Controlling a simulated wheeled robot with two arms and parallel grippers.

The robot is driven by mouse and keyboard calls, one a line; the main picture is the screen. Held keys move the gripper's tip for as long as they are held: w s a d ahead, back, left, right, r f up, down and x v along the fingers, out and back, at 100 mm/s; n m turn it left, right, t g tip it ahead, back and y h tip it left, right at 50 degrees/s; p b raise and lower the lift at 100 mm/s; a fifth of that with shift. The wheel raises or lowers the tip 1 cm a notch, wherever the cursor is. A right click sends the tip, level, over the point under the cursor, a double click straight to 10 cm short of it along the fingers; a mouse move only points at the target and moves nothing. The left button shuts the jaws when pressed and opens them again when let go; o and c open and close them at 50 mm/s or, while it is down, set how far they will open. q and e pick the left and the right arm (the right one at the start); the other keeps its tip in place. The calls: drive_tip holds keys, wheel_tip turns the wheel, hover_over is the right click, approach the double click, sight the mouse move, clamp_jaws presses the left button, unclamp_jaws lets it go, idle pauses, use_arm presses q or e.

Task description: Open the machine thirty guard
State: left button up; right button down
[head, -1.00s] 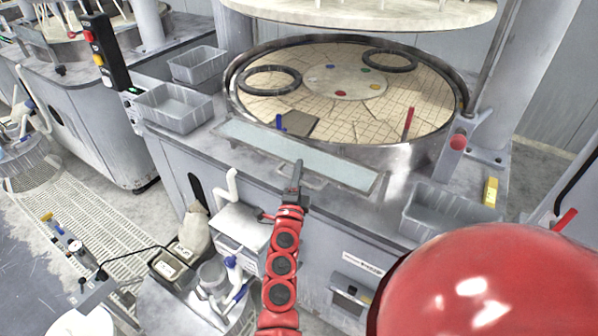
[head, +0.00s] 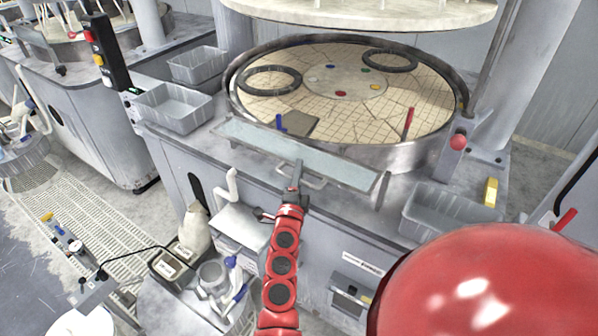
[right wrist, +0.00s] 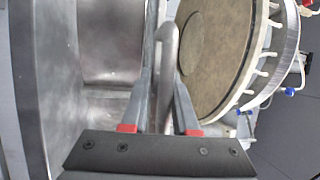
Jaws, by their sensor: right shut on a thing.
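The guard (head: 345,170) is a long pale translucent panel along the front rim of the round platen (head: 415,120), in the head view. It is tilted and has a bar handle (head: 316,183) on its near side. My right gripper (head: 297,170) is at the middle of the guard and shut on the handle. In the right wrist view the handle (right wrist: 166,50) runs between the two fingers of the gripper (right wrist: 165,82). The fingers hide part of the handle in the head view. My left gripper is not in view.
Grey bins stand left (head: 172,107) and right (head: 445,212) on the machine deck. A red button (head: 458,142) and a yellow block (head: 490,192) are at the right. A cart with a jug (head: 212,274) stands below. A raised disc (head: 365,12) hangs above the platen.

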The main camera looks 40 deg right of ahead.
drive_tip(key=shift+d+r, duration=0.1)
drive_tip(key=shift+r, duration=0.2)
wheel_tip(320, 180, up, 3)
drive_tip(key=shift+d+f+p, duration=0.15)
drive_tip(key=shift+f+p, duration=0.05)
drive_tip(key=shift+p, duration=0.35)
drive_tip(key=c, duration=0.8)
unclamp_jaws()
drive_tip(key=shift+c, duration=0.2)
drive_tip(key=shift+f, duration=0.15)
